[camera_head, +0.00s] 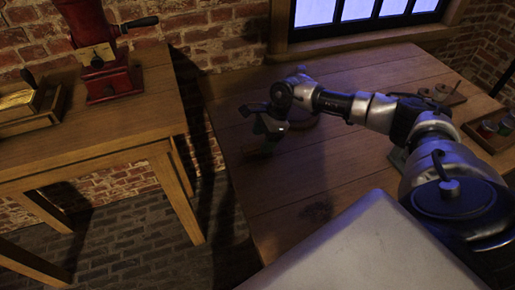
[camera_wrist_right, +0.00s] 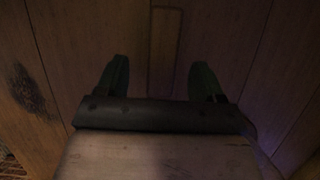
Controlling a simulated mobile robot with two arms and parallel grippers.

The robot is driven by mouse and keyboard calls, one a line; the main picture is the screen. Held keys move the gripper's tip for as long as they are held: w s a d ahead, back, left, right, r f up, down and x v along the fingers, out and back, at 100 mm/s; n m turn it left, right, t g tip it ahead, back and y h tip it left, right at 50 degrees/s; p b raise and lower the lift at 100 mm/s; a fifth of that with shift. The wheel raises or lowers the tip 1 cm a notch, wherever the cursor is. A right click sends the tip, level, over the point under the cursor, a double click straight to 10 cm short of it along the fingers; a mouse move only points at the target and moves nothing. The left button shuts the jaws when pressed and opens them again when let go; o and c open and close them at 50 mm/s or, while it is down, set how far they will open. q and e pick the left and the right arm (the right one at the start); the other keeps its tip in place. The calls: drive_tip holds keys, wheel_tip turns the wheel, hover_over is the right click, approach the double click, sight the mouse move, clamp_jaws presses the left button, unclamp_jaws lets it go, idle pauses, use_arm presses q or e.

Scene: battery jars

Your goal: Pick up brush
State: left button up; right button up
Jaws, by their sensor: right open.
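In the right wrist view a slim, straight-edged wooden piece (camera_wrist_right: 165,45) lies on the tabletop between and ahead of my fingertips. It looks like the brush, but its bristles are not clear in the dim light. My right gripper (camera_wrist_right: 160,78) is open, with one dark green finger on each side of that piece and nothing held. In the head view my right gripper (camera_head: 263,140) points down low over the left part of the table. My left gripper is out of view.
The wooden table (camera_head: 290,200) is mostly bare near the gripper, with a dark stain near its front. A tray with small jars (camera_head: 488,128) stands at the right. A red grinder (camera_head: 105,75) stands on a separate table at left, across a gap.

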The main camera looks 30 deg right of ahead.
sight(259, 145)
drive_tip(key=shift+w+a+f, duration=0.1)
drive_tip(key=shift+a+f, duration=0.1)
drive_tip(key=shift+f, duration=0.15)
drive_tip(key=p+x, duration=0.1)
drive_tip(key=x, duration=0.3)
drive_tip(key=shift+w+a+f, duration=0.15)
drive_tip(key=shift+f, duration=0.15)
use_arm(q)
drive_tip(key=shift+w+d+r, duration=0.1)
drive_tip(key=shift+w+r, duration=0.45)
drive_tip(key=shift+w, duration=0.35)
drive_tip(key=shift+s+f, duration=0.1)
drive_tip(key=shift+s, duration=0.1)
use_arm(e)
drive_tip(key=shift+f, duration=0.1)
use_arm(q)
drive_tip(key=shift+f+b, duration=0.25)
drive_tip(key=shift+b, duration=0.1)
use_arm(e)
drive_tip(key=shift+f, duration=0.2)
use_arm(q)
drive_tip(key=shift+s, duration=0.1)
use_arm(e)
drive_tip(key=c, duration=1)
drive_tip(key=shift+c, duration=0.2)
